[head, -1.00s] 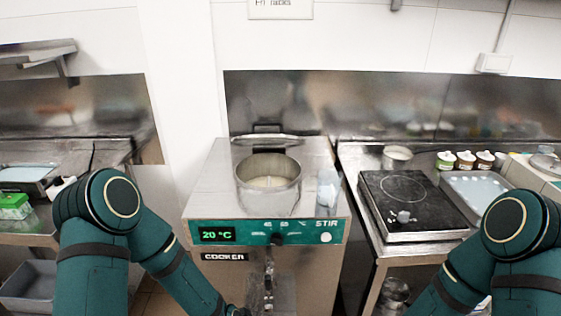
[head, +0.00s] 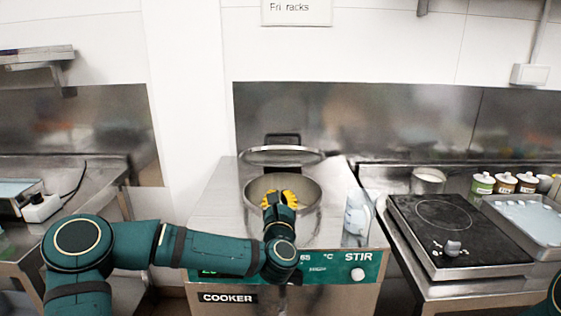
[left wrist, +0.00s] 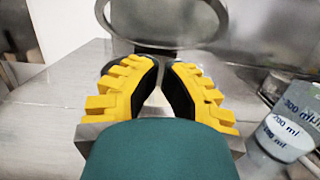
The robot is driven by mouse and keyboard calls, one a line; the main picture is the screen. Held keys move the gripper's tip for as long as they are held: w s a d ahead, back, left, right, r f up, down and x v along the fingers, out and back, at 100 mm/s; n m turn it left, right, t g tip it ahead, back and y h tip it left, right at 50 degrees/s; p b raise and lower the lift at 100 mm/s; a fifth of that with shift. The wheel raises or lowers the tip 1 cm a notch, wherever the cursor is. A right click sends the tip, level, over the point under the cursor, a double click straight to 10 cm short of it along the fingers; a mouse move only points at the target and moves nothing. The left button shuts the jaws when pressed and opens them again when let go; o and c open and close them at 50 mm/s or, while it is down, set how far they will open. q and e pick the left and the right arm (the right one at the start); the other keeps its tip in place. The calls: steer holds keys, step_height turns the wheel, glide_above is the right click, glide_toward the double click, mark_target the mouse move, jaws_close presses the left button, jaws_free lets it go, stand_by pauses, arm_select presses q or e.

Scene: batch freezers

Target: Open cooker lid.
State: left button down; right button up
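The cooker (head: 225,215) is a steel box with a green control strip and a round pot (head: 252,192) in its top. Its round metal lid (head: 283,156) is raised at the pot's back edge, with a dark bracket behind it. In the left wrist view the lid (left wrist: 165,22) is ahead of the fingers. My left gripper (head: 282,196) is over the pot mouth, in front of the lid. In the left wrist view its yellow, black-padded fingers (left wrist: 163,75) are apart with nothing seen between them. My right gripper is out of view.
A clear measuring beaker (head: 357,214) stands on the cooker top right of the pot; it also shows in the left wrist view (left wrist: 284,132). A black hotplate (head: 440,225), small jars (head: 505,183) and a steel tray (head: 530,220) are on the right counter.

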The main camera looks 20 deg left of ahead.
arm_select(q)
glide_toward(280, 153)
steer(key=f+x, duration=0.1)
steer(key=x, duration=0.5)
steer(key=shift+w+a+r+b, duration=0.15)
steer(key=shift+w+r+b, duration=0.15)
steer(key=shift+w+r, duration=0.1)
